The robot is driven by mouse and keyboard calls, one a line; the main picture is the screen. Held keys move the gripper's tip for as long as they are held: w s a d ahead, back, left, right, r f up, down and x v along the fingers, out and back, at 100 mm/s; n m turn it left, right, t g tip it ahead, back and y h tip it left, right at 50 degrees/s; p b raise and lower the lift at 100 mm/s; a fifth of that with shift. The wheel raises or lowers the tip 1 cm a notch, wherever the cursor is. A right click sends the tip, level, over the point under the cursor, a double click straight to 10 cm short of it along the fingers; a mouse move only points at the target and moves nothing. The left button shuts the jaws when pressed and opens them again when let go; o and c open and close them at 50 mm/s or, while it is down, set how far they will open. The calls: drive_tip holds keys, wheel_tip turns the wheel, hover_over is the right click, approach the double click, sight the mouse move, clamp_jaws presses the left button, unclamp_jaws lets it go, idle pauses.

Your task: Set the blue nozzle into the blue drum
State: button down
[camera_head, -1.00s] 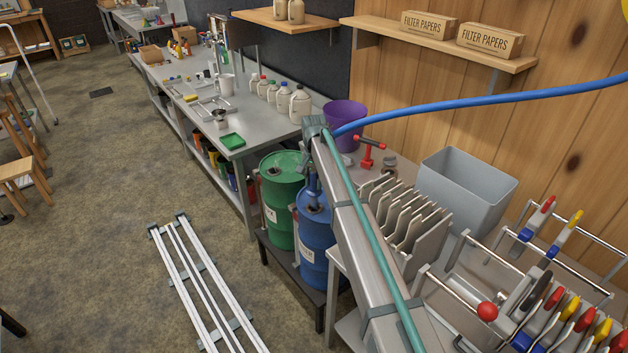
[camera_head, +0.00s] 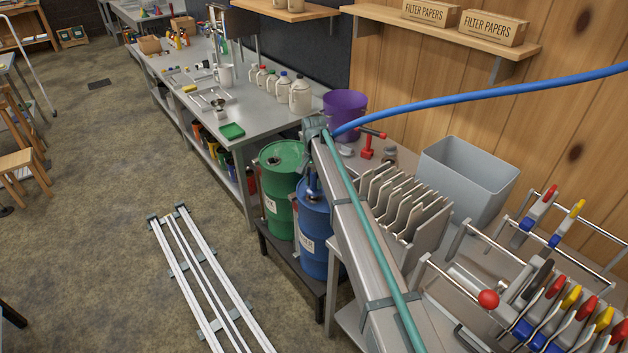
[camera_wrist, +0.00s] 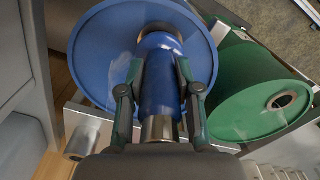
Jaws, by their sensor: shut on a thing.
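My gripper (camera_wrist: 160,68) is shut on the blue nozzle (camera_wrist: 159,98), with one dark finger on each side of its blue body. The nozzle's metal end is near my palm, and its other end points at the top of the blue drum (camera_wrist: 97,48). That far end is at the drum's dark round opening; how deep it sits cannot be told. In the head view the blue drum (camera_head: 313,240) stands upright beside the green drum, partly covered by my arm. My gripper and most of the nozzle are hidden there.
The green drum (camera_head: 280,200) stands close on the left, on the same low dark stand (camera_head: 268,246). A bench with a rack of grey plates (camera_head: 405,205) and a grey bin (camera_head: 465,180) is on the right. A long workbench (camera_head: 252,110) is behind. White rails (camera_head: 190,265) lie on the floor.

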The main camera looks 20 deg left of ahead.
drive_tip(key=shift+f+b, duration=0.3)
drive_tip(key=shift+f, duration=1)
drive_tip(key=shift+c, duration=0.4)
unclamp_jaws()
drive_tip(key=shift+r+p, duration=1.8)
drive_tip(key=shift+r, duration=2.25)
drive_tip(key=shift+f, duration=0.1)
